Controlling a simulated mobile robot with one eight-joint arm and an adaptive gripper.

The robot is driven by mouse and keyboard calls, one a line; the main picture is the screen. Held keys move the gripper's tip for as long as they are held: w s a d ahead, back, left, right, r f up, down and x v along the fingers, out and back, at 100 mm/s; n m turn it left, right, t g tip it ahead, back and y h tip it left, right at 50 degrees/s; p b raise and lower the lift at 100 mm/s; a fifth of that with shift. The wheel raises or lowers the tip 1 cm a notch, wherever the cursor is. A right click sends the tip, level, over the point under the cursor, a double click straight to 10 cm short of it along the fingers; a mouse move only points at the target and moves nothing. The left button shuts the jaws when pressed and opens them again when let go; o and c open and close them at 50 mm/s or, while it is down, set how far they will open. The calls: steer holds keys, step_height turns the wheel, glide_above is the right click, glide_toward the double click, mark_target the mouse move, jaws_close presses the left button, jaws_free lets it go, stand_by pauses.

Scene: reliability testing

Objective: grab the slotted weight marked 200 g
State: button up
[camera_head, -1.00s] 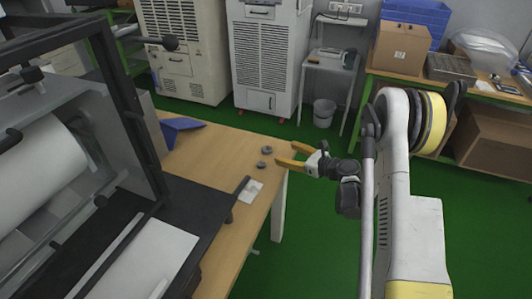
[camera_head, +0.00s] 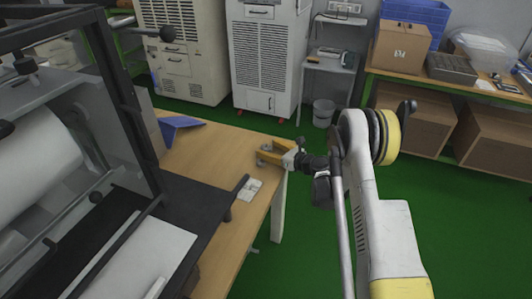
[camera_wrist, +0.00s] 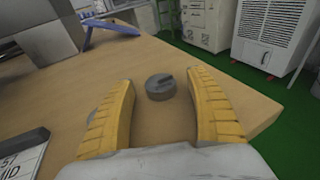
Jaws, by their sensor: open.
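A small grey slotted weight (camera_wrist: 160,87) lies flat on the wooden table, between and slightly beyond the fingertips in the wrist view. Its slot shows on top, but no marking can be read.
The wooden table (camera_head: 215,150) is clear around the weights. A white card (camera_head: 250,189) lies nearer, also in the wrist view (camera_wrist: 22,155). A large black-framed machine (camera_head: 110,190) fills the left. A blue angled object (camera_head: 180,125) lies at the back.

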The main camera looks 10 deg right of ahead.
steer(key=shift+w, duration=0.1)
steer(key=shift+c, duration=0.2)
jaws_close()
steer(key=shift+r, duration=0.15)
